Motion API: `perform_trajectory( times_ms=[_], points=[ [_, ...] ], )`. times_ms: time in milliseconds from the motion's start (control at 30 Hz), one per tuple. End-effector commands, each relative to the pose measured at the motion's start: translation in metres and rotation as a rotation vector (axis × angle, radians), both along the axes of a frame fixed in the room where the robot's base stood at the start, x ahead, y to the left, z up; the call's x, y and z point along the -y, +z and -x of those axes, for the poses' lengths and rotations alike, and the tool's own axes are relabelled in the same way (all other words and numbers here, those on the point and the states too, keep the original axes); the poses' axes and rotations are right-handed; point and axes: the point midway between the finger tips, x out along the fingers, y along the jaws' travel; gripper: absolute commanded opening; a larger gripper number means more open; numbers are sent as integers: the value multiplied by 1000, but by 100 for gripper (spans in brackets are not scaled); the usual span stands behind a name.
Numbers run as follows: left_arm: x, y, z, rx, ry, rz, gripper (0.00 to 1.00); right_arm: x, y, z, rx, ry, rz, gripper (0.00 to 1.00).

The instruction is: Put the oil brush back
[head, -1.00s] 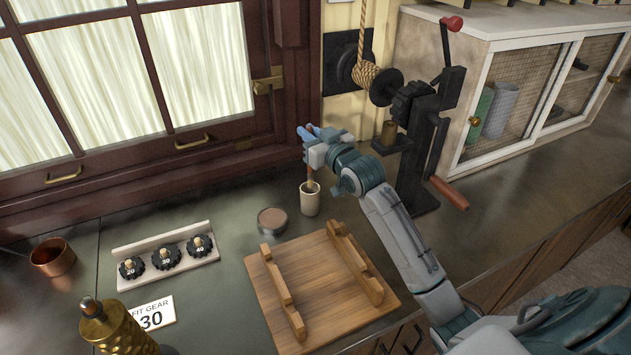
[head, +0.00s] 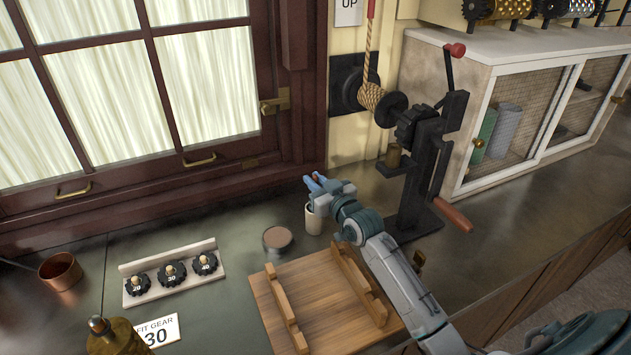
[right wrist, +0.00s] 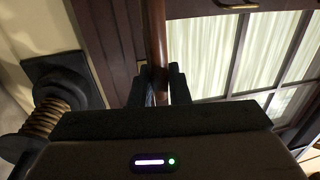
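My right gripper (head: 315,182) is low over the small white cup (head: 313,222) on the counter. In the right wrist view the brown handle of the oil brush (right wrist: 157,40) runs between its two close fingers (right wrist: 160,88), which appear shut on it. My left gripper is not in view.
A round tin (head: 278,239) stands left of the cup, and a wooden cradle (head: 325,305) lies in front. A black hand-cranked press (head: 432,165) stands close on the right. A gear rack (head: 172,273) and copper pot (head: 61,271) are at left.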

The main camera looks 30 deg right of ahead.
Motion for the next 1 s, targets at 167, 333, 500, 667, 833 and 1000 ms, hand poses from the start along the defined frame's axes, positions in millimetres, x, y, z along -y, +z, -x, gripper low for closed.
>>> perform_trajectory(
  times_ms=[167,333,500,667,833,1000],
  points=[
    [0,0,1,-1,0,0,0,0,0,0,0,0,0,35],
    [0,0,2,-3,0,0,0,0,1,0,0,0,0,35],
    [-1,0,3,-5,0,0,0,1,2,7,-2,1,2,35],
    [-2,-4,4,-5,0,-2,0,3,1,36,-2,2,5,35],
    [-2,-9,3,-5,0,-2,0,8,0,73,-3,1,6,35],
    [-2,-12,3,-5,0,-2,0,10,1,101,-3,1,4,35]
  ],
)
